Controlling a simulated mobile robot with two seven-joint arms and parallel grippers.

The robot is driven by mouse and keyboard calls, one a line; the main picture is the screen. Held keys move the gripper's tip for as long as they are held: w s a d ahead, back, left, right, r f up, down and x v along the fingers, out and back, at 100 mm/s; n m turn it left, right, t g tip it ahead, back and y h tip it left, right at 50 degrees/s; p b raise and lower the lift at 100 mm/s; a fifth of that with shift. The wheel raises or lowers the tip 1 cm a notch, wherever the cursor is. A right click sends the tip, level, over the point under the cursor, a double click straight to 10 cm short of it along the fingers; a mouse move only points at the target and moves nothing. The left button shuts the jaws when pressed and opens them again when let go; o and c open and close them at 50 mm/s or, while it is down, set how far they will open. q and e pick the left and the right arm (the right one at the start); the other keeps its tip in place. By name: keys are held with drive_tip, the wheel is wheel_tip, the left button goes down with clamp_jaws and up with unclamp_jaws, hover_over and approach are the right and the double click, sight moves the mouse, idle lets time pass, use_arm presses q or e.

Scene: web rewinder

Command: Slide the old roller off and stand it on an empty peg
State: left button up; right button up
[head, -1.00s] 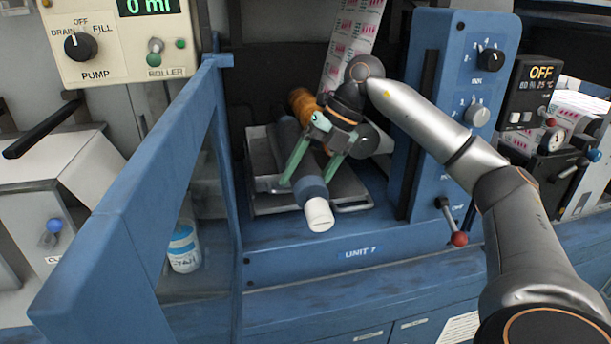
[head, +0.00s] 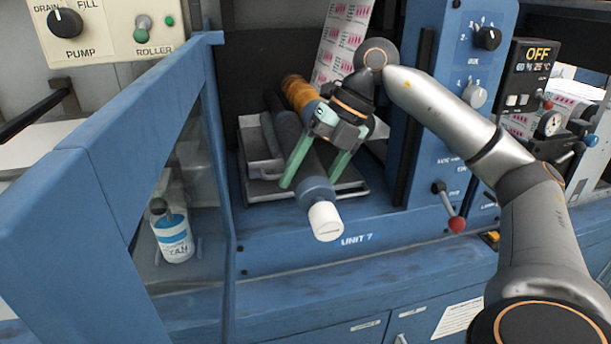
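The old roller (head: 315,188) is a dark grey-blue cylinder with a white end (head: 325,222) towards me, lying slanted above the metal tray (head: 352,190) of the blue unit. The roller's front end sticks out past the tray. Its far end lies beside an orange cylinder (head: 297,90); whether the two are still joined I cannot tell. My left gripper is not in view. I see no peg clearly.
A blue-framed clear guard (head: 95,190) stands left of the unit, with a labelled bottle (head: 173,238) behind it. A blue control column (head: 455,90) with knobs and a red-balled lever (head: 457,224) stands on the right. Room in front of the unit is open.

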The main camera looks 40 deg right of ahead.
sight(336, 225)
drive_tip(key=shift+s+a+b, duration=0.45)
drive_tip(key=shift+s+a, duration=0.15)
drive_tip(key=shift+s, duration=0.55)
drive_tip(key=shift+s+a+b, duration=0.5)
drive_tip(key=shift+s+a, duration=0.15)
drive_tip(key=shift+s, duration=0.45)
drive_tip(key=shift+s+a+b, duration=0.45)
drive_tip(key=shift+s+a, duration=0.15)
drive_tip(key=shift+s, duration=0.55)
drive_tip(key=shift+s+a, duration=0.1)
drive_tip(key=shift+s, duration=0.05)
drive_tip(key=shift+r, duration=0.1)
drive_tip(key=shift+s+a+r, duration=0.15)
drive_tip(key=shift+s+a, duration=0.25)
drive_tip(key=shift+s, duration=0.35)
drive_tip(key=shift+s+a+r, duration=0.2)
drive_tip(key=shift+s+a, duration=0.25)
drive_tip(key=shift+s, duration=0.35)
drive_tip(key=shift+s+a+r, duration=0.15)
drive_tip(key=shift+s+a, duration=0.25)
drive_tip(key=shift+s, duration=0.35)
drive_tip(key=shift+s+a+r, duration=0.15)
drive_tip(key=shift+s+a, duration=0.25)
drive_tip(key=shift+s, duration=0.3)
drive_tip(key=shift+s+a+r, duration=0.15)
drive_tip(key=shift+s+a, duration=0.2)
drive_tip(key=shift+s, duration=0.35)
drive_tip(key=shift+s+a+r, duration=0.15)
drive_tip(key=shift+s+a, duration=0.25)
drive_tip(key=shift+s, duration=0.3)
